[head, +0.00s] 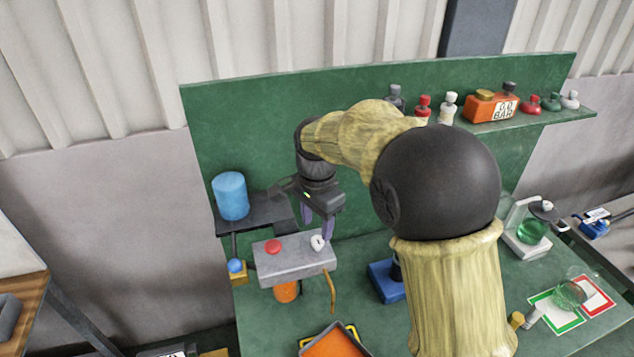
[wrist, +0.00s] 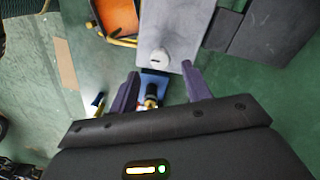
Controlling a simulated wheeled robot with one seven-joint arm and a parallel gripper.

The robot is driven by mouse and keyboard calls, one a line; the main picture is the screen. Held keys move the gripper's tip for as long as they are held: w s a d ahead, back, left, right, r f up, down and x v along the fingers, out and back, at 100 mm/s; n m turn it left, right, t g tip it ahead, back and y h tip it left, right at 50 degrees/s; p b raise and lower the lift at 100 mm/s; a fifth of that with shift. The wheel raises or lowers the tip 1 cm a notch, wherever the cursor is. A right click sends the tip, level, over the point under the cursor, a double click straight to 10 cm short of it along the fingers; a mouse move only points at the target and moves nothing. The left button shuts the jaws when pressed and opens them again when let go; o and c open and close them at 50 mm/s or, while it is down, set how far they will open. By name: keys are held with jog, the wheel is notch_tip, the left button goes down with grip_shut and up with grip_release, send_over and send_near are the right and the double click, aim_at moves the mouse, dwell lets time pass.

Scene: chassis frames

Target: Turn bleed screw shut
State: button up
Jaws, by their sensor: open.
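A grey box (head: 295,264) stands on the green bench, with a red knob (head: 273,246) and a small white slotted knob (head: 318,242) on its top; the white knob looks like the bleed screw. My gripper (head: 318,230) is open and points down close to the white knob. In the wrist view, the white knob (wrist: 160,57) lies near the box's end, between and just beyond the open fingertips of my gripper (wrist: 160,70). I cannot tell whether a finger touches it. Nothing is held.
A blue cylinder (head: 230,195) stands on a dark shelf left of the box. A blue block (head: 385,282) is to the right, and an orange tray (head: 333,342) is in front. A green back panel (head: 250,130) rises behind my arm.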

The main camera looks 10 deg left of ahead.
aim_at(317, 240)
notch_tip(317, 240, up, 13)
jog(key=b, duration=0.1)
dwell(0.4)
jog(key=w+d+f+n, duration=0.1)
jog(key=d+f+n, duration=0.1)
jog(key=d+f, duration=0.55)
jog(key=s+d+f+n+t, duration=0.1)
jog(key=s+d+f, duration=0.3)
jog(key=d, duration=0.3)
jog(key=s+d+f+n, duration=0.2)
jog(key=s+d+f, duration=0.2)
jog(key=d, duration=0.3)
jog(key=s+d+f+n+t, duration=0.1)
jog(key=s+d+f, duration=0.3)
jog(key=d, duration=0.3)
jog(key=shift+s+d+f+n+t, duration=0.2)
jog(key=shift+s+n+t, duration=0.15)
jog(key=shift+s, duration=0.55)
jog(key=shift+r, duration=0.1)
jog(key=shift+c, duration=1.3)
jog(key=shift+w, duration=0.1)
